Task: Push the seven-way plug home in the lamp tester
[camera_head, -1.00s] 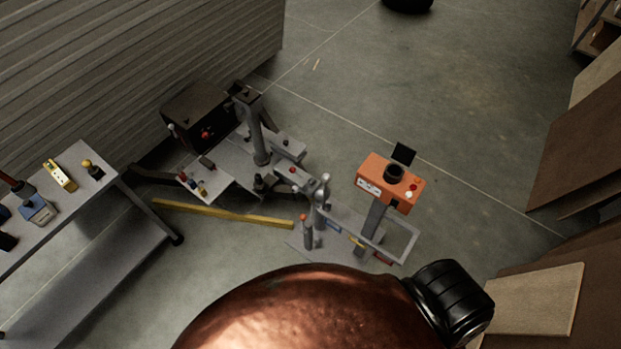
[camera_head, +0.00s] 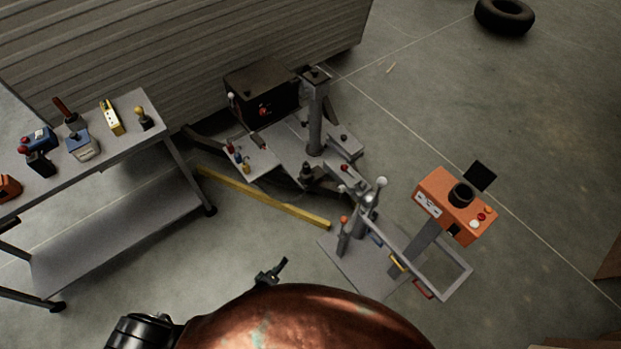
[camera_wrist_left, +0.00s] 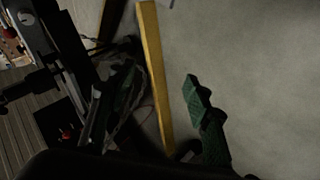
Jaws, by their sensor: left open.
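An orange box (camera_head: 433,190), which looks like the lamp tester, stands on a grey post at the right in the head view. A round black part (camera_head: 461,195) sits on its top face, with red and white buttons beside it. I cannot tell whether that black part is the plug or a socket. A dark tip, seemingly my left gripper (camera_head: 272,272), shows past my copper-coloured body, well left of the box and apart from it. In the left wrist view my left gripper (camera_wrist_left: 160,95) has its green fingers apart with nothing between them. My right gripper is not in view.
A yellow bar (camera_head: 265,198) lies near the floor; it crosses behind the fingers in the wrist view (camera_wrist_left: 154,70). A grey hitch frame (camera_head: 285,150) with a black box (camera_head: 262,92) stands beyond. A workbench (camera_head: 110,150) with several tools is at left.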

